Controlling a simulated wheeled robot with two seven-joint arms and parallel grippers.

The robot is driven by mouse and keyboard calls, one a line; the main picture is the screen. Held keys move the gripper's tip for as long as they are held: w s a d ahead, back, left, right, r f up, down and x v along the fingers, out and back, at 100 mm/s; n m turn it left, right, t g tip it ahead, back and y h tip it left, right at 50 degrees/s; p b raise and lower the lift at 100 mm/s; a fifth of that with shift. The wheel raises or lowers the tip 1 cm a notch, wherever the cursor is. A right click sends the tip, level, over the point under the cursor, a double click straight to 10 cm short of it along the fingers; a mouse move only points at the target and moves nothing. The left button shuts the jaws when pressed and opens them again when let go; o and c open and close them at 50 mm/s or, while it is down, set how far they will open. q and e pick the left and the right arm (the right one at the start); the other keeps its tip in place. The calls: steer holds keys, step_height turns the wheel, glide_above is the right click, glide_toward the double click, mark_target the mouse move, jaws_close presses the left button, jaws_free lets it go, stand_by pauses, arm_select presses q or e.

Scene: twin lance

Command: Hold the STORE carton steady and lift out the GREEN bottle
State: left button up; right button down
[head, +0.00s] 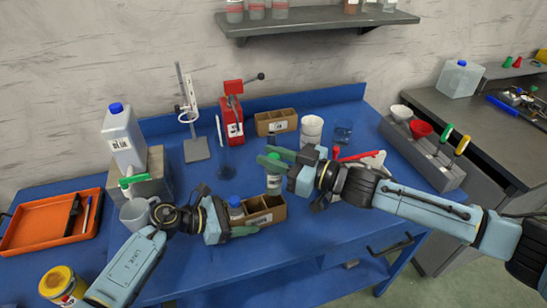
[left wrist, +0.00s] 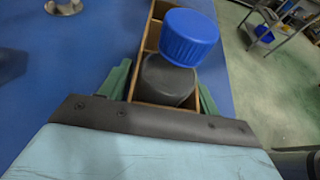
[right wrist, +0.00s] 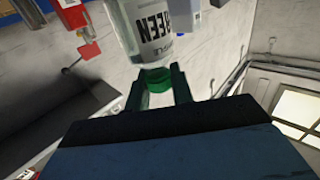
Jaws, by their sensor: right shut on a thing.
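The open brown carton (head: 268,219) stands near the table's front edge, its small label unreadable. I take it for the STORE carton. My left gripper (head: 238,229) is at its left end. In the left wrist view its green fingers (left wrist: 162,90) lie along both sides of the carton (left wrist: 150,42), apparently against the walls. A blue-capped bottle (left wrist: 190,38) stands in that end. My right gripper (head: 279,160) is shut on the green-capped GREEN bottle (head: 273,182), which hangs above the carton. In the right wrist view the fingers grip its green cap (right wrist: 156,79); its label reads GREEN.
A second carton (head: 277,122), a red press (head: 231,120) and a ring stand (head: 196,148) are at the back. A white cup stack (head: 311,128) stands right of them. A grey mug (head: 137,215) and orange tray (head: 45,222) are at the left.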

arm_select(q)
steer(key=shift+o, duration=0.7)
